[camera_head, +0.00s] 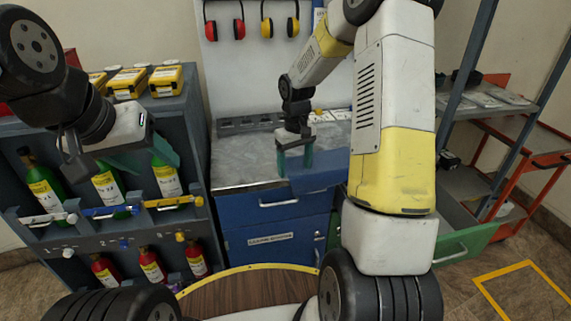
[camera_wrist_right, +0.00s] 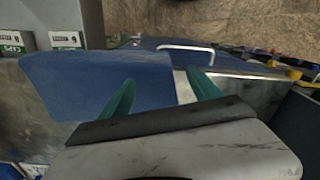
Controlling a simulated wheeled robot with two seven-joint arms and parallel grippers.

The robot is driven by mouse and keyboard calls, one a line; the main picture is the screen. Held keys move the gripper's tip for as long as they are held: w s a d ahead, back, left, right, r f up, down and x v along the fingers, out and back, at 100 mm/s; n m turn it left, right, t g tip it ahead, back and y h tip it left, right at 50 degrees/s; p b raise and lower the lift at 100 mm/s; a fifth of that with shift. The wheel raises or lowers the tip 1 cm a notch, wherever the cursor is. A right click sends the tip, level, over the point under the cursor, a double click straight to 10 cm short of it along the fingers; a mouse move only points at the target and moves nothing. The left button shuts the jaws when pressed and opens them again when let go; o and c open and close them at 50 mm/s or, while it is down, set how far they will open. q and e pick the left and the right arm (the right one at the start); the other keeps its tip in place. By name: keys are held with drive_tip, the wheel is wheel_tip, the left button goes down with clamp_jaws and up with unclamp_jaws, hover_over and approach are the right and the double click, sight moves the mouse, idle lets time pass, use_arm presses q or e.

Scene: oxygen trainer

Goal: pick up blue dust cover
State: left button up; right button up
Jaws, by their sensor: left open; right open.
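The blue dust cover (camera_head: 322,178) lies at the front right of the grey workbench top in the head view, partly hidden behind my right arm. In the right wrist view it is a flat blue sheet (camera_wrist_right: 70,82) spread over the bench surface. My right gripper (camera_head: 294,164) points down at the bench beside the cover's left end, its teal fingers apart. In the right wrist view the same gripper (camera_wrist_right: 161,92) has nothing between its fingers; contact with the cover cannot be told. My left gripper (camera_head: 130,150) is open and empty in front of the bottle rack at the left.
The bottle rack (camera_head: 30,222) holds green and red bottles. Blue drawers with a handle (camera_head: 278,203) are below the bench top. Ear muffs (camera_head: 266,27) hang on the back panel. A shelf unit (camera_head: 470,170) stands right. A round wooden top (camera_head: 250,292) is near me.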

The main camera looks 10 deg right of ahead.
drive_tip(key=shift+f, duration=0.7)
drive_tip(key=shift+f, duration=0.15)
clamp_jaws()
idle(0.4)
wheel_tip(320, 180, up, 12)
idle(0.6)
wheel_tip(320, 180, up, 9)
idle(0.4)
